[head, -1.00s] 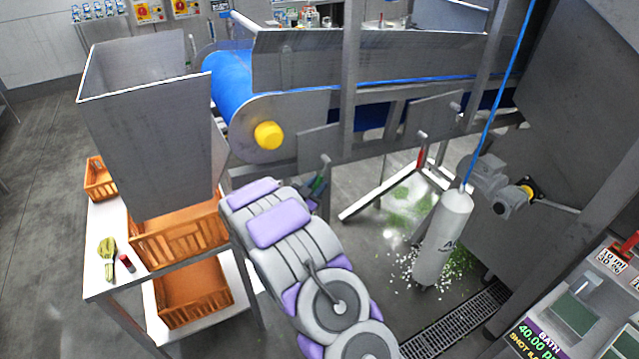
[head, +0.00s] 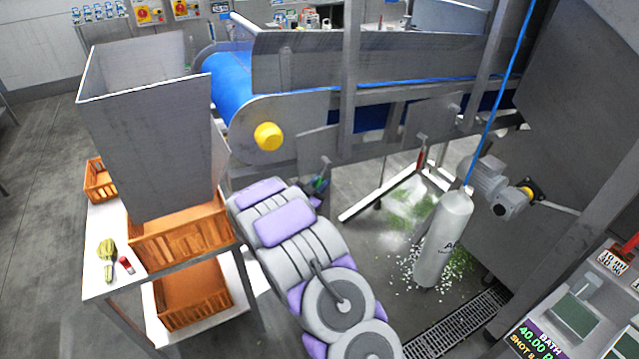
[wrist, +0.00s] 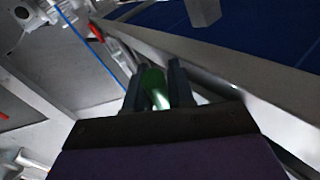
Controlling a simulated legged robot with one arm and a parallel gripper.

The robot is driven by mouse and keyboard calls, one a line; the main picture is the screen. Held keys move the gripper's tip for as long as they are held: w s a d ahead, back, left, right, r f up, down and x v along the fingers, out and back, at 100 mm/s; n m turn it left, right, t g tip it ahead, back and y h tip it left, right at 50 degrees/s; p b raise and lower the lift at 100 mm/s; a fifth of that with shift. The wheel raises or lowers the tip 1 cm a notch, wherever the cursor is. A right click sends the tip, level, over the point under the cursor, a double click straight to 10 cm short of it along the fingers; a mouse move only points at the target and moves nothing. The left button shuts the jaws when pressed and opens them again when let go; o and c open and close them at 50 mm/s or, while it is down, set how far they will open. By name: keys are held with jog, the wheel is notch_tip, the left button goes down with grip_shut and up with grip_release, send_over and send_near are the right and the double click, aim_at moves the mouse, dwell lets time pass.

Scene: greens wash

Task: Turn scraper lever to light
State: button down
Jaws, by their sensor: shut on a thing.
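A lever with a green handle (head: 318,184) hangs below the front end of the blue conveyor; I take it to be the scraper lever. My gripper (wrist: 157,85) is shut on the green handle, which shows between the two dark fingers in the wrist view (wrist: 154,88). In the head view my arm hides most of the gripper. Which setting the lever points to cannot be read. A similar lever with a red handle (head: 421,157) hangs further right, apart from my gripper; it also shows in the wrist view (wrist: 97,33).
The blue conveyor (head: 232,85) with a yellow roller cap (head: 268,136) is just above my gripper. A metal hopper (head: 155,140) and orange crates (head: 180,236) on a white table (head: 105,285) stand left. A white cylinder (head: 443,240) hangs right on a blue hose.

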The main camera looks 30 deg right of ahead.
jog(key=shift+d, duration=0.1)
dwell(0.3)
jog(key=shift+d+h+p, duration=0.1)
jog(key=shift+h+p, duration=0.2)
jog(key=shift+p, duration=0.05)
jog(key=shift+t, duration=0.3)
jog(key=c, duration=1.4)
grip_release()
jog(key=shift+o, duration=0.2)
jog(key=shift+f, duration=0.1)
jog(key=p+v, duration=0.2)
jog(key=v, duration=1.5)
jog(key=shift+a, duration=0.35)
